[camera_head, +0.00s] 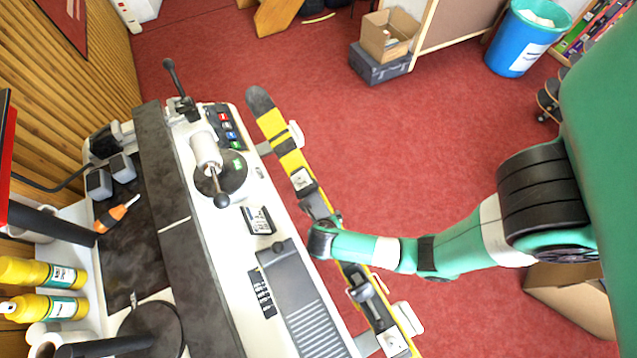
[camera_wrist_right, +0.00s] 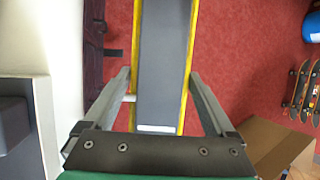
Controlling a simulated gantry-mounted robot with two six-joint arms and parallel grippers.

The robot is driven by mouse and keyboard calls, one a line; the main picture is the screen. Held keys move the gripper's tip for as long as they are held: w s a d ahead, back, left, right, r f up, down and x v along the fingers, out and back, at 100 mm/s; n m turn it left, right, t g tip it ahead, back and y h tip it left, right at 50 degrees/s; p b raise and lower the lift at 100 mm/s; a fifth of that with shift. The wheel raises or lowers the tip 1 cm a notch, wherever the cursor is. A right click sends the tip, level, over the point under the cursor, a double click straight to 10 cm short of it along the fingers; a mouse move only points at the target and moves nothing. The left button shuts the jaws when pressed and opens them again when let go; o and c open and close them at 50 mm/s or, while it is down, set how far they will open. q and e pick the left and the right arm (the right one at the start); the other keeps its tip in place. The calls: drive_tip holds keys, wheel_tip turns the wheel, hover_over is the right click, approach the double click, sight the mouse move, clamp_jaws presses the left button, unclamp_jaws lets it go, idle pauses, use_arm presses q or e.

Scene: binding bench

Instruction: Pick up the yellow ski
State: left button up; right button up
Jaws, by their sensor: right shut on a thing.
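The yellow ski (camera_head: 287,147) has a dark tip and dark bindings, and runs along the right edge of the bench in the head view. White supports show beside it; I cannot tell whether it rests on them. My right gripper (camera_wrist_right: 158,88) is shut on the ski, with one finger along each side. In the right wrist view the ski (camera_wrist_right: 163,45) is a dark grey band with yellow edges. In the head view my right wrist covers the middle of the ski and hides the fingertips. My left gripper is not in view.
Boxes (camera_head: 388,38), a blue bin (camera_head: 520,42) and skateboards (camera_wrist_right: 302,88) are beyond. Red floor right of the ski is largely clear.

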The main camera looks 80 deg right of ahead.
drive_tip(key=s+a+r, duration=0.1)
drive_tip(key=s+a, duration=0.1)
drive_tip(key=s+a+r, duration=0.1)
drive_tip(key=s, duration=0.1)
drive_tip(key=s+a+r+p, duration=0.1)
drive_tip(key=s+a+r, duration=0.1)
drive_tip(key=s, duration=0.1)
drive_tip(key=shift+a, duration=0.35)
